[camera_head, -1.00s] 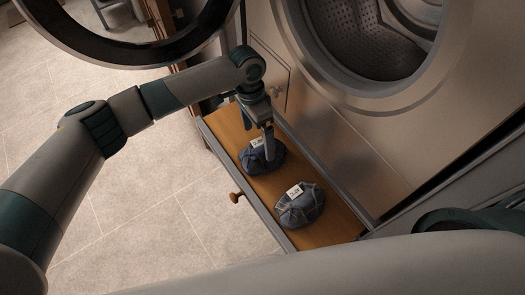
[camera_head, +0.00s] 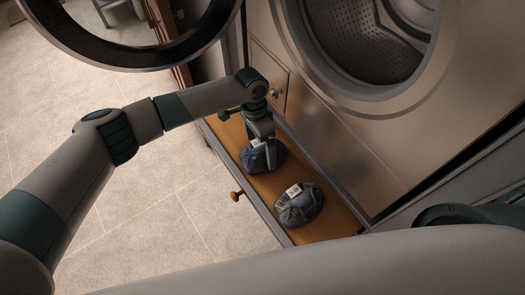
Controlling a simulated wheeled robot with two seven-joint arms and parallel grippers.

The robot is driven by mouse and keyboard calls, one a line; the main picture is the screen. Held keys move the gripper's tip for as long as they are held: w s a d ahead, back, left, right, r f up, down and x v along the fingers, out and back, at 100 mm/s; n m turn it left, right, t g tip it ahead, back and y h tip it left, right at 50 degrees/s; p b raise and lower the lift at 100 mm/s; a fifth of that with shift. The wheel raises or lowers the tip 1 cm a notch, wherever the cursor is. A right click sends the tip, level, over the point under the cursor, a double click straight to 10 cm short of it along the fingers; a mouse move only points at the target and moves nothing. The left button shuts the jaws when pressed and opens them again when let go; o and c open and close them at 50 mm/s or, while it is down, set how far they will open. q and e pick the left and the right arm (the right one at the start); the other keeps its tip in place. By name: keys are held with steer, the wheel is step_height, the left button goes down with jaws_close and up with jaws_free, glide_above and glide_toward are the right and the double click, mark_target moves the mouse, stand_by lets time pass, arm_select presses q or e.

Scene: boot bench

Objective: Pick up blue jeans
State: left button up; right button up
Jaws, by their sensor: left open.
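Two bundles of folded blue jeans with white labels lie in an open wooden drawer (camera_head: 222,136) in the head view. The farther jeans bundle (camera_head: 262,163) is partly covered by my left gripper (camera_head: 262,150). The nearer jeans bundle (camera_head: 299,206) lies apart from it, with nothing on it. My left gripper is open and points down, its fingers at the top of the farther bundle near the label. Whether the fingers touch the cloth is hard to tell. My right gripper is not visible.
The washing machine (camera_head: 340,150) stands behind the drawer, its round door (camera_head: 120,62) swung open at upper left. The drawer has a wooden knob (camera_head: 236,196) on its front. Tiled floor (camera_head: 150,215) lies clear in front.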

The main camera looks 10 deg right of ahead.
arm_select(q)
steer(key=shift+r, duration=0.1)
steer(key=c, duration=1.6)
steer(key=shift+c, duration=0.2)
steer(key=shift+r, duration=0.15)
steer(key=shift+d+r+b, duration=0.1)
steer(key=shift+r+b, duration=0.3)
steer(key=shift+r, duration=0.25)
step_height(320, 180, up, 2)
steer(key=shift+w+r+b, duration=0.1)
steer(key=shift+r+b, duration=0.1)
steer(key=shift+b, duration=0.3)
steer(key=a+r+b, duration=0.1)
steer(key=a+r, duration=0.2)
steer(key=a, duration=0.3)
steer(key=s+a+r+b, duration=0.1)
steer(key=a+r, duration=0.3)
steer(key=a, duration=0.1)
steer(key=shift+a+b, duration=0.35)
steer(key=shift+a, duration=0.05)
